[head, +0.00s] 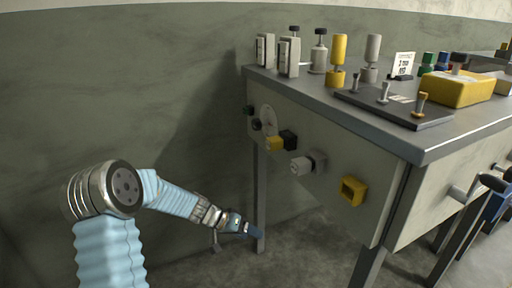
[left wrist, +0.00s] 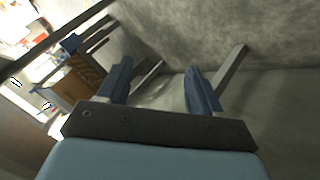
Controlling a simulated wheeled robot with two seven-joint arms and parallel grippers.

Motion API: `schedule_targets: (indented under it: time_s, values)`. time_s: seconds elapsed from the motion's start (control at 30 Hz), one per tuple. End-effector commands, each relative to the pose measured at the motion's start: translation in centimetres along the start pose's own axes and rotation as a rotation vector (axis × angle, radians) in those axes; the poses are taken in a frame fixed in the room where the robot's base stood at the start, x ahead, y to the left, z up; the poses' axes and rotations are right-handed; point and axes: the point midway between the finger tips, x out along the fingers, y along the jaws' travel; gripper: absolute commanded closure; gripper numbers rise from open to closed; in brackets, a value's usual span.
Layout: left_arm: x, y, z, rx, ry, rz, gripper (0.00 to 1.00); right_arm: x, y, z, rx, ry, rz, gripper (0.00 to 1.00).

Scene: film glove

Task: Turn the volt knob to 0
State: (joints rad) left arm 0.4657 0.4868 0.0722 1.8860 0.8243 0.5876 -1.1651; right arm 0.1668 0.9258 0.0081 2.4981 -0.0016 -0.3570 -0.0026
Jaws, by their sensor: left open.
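A grey bench has a front panel (head: 325,190) with several knobs and a round white dial (head: 268,117). Small black knobs (head: 256,125) sit near the dial. Below them are a yellow knob (head: 274,143) with a black block, a grey knob (head: 301,166) and a square yellow fitting (head: 353,191). I cannot tell which knob is the volt knob, and no markings are readable. My left gripper (head: 247,231) is low and left of the panel, apart from the knobs. In the left wrist view its two blue fingers (left wrist: 157,78) are open and empty. My right gripper is not in view.
The bench top (head: 310,93) holds grey and yellow posts, a dark board with pegs (head: 390,105) and a yellow box (head: 457,90). A bench leg (head: 260,190) stands close behind my left gripper. Handles (head: 470,190) stick out at the right. The floor at the left is clear.

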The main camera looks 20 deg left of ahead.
Motion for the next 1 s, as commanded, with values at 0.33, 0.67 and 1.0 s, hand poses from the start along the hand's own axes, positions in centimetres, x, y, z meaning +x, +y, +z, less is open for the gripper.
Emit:
schedule_targets:
  time_s: [0.33,0.67,1.0]
  values:
    - [-25.2,6.8,-17.1,0.7,0.726,0.167,0.35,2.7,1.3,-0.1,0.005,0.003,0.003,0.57]
    - [-25.9,9.6,-19.6,0.791,0.796,0.173,0.35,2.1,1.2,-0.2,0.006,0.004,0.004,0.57]
    - [-20.4,12.7,-24.0,0.788,0.794,0.171,0.35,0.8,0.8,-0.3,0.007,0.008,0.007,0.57]
